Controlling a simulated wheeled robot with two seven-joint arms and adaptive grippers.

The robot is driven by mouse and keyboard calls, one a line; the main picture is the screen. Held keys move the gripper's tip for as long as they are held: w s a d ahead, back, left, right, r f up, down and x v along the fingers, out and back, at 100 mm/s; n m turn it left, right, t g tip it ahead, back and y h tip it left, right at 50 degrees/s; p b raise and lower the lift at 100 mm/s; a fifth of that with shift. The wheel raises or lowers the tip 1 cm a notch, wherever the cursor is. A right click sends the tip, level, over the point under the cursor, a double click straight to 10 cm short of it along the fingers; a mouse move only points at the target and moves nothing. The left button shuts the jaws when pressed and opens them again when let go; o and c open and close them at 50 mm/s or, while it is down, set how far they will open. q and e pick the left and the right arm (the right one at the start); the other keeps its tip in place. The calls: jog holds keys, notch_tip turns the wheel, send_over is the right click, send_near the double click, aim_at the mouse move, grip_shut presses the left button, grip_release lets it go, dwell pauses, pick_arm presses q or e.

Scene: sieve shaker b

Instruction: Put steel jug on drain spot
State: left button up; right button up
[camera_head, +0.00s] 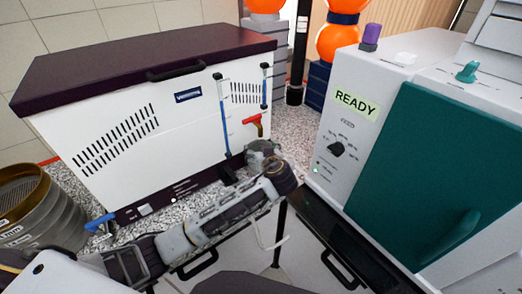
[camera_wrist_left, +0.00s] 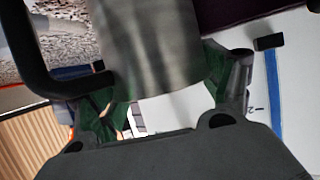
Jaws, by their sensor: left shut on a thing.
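My left arm reaches in from the lower left of the head view, and my left gripper (camera_head: 232,171) is low in front of the white cabinet. In the left wrist view the steel jug (camera_wrist_left: 150,45) is a brushed metal cylinder with a black handle (camera_wrist_left: 45,70) on its left. The left gripper (camera_wrist_left: 165,85) is shut on it, its green-padded fingers on both sides of the jug. In the head view I cannot tell the jug apart from my wrist. My right gripper is not in view. I cannot make out the drain spot.
A white cabinet (camera_head: 185,125) with a dark lid stands behind the arm on a speckled counter (camera_head: 292,130). A machine with a teal door (camera_head: 430,170) and a READY label stands at right. Stacked sieves (camera_head: 40,220) are at left. A red-handled tool (camera_head: 253,121) hangs on the cabinet.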

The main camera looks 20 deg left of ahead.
pick_arm(q)
jog(key=shift+f, duration=0.15)
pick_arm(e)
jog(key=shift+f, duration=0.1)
pick_arm(q)
jog(key=o, duration=1.2)
jog(key=shift+o, duration=1.3)
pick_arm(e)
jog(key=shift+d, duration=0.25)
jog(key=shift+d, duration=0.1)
pick_arm(q)
jog(key=b+v, duration=0.2)
jog(key=v, duration=1)
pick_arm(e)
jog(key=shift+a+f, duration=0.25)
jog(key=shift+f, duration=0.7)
